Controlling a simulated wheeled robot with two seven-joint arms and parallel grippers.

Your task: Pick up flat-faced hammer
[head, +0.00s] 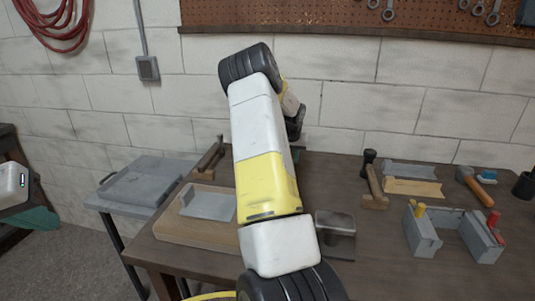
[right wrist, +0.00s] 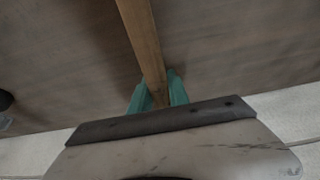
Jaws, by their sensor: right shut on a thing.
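In the right wrist view my right gripper (right wrist: 158,96) has its two teal fingers shut on a long wooden handle (right wrist: 140,38). The handle runs from the fingers up past the top edge, so its head is out of view and I cannot tell which hammer it is. In the head view my right arm hides that gripper and the handle. My left gripper (head: 36,222) is partly in view at the left edge with teal fingers low; its opening is unclear. A hammer with a dark head and wooden handle (head: 375,182) is on the bench. An orange-handled hammer (head: 480,189) lies farther right.
A grey vise-like block (head: 425,232) with yellow and red parts stands front right. A wooden tray (head: 175,230) holds a grey plate on the left of the bench. A side table (head: 108,203) carries a grey tray. Bare bench top (head: 385,255) shows between.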

